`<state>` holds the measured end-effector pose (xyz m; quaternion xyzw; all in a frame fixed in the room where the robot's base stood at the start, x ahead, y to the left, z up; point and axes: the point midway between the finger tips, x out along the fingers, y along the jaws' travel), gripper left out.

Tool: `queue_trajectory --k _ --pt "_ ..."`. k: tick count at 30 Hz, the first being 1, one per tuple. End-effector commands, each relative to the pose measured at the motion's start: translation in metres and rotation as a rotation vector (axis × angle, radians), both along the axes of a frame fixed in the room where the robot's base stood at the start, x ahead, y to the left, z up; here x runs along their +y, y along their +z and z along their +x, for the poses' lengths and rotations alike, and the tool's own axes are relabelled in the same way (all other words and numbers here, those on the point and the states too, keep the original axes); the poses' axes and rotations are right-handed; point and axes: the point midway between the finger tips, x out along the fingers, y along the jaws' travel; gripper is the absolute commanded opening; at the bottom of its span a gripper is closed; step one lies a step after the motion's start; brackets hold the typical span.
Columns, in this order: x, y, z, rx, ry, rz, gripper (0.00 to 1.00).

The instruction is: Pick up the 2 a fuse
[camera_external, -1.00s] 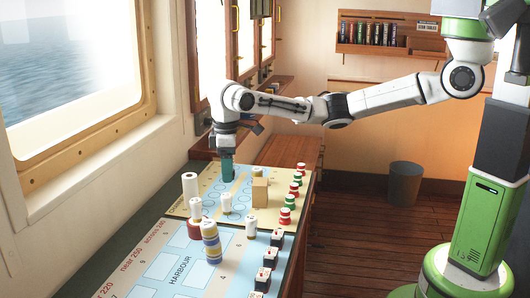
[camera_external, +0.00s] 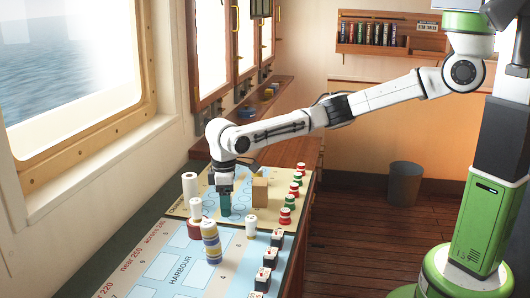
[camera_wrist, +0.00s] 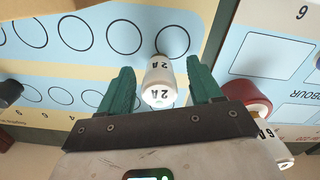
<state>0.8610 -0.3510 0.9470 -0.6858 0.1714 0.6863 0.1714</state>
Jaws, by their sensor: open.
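The 2 A fuse, a white cylinder marked "2 A" (camera_wrist: 158,82), stands between my gripper's two teal fingers in the wrist view, with a visible gap on the right side. My gripper (camera_wrist: 163,88) is open around it and low over the board. In the external view my gripper (camera_external: 225,206) is down at the pale blue strip of the board, and its fingers hide the fuse there.
A 6 A fuse (camera_wrist: 268,138) with a red collar stands close to the right finger. Tall white cylinders (camera_external: 190,186), a banded stack (camera_external: 211,243), a white cylinder (camera_external: 251,227) and a tan block (camera_external: 260,192) stand around. Several red and green pieces (camera_external: 288,203) line the right edge.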

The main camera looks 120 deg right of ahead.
Motion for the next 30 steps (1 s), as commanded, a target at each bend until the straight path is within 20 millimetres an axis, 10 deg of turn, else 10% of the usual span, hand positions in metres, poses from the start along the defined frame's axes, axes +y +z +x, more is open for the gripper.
queue_trajectory --k 5,24,30 --pt "0.0001 -0.0003 0.0000 0.000 0.000 0.000 0.64" --pt "-0.0001 0.0001 0.0000 0.000 0.000 0.000 0.04" --pt "-0.0001 0.0004 0.0000 0.000 0.000 0.000 0.04"
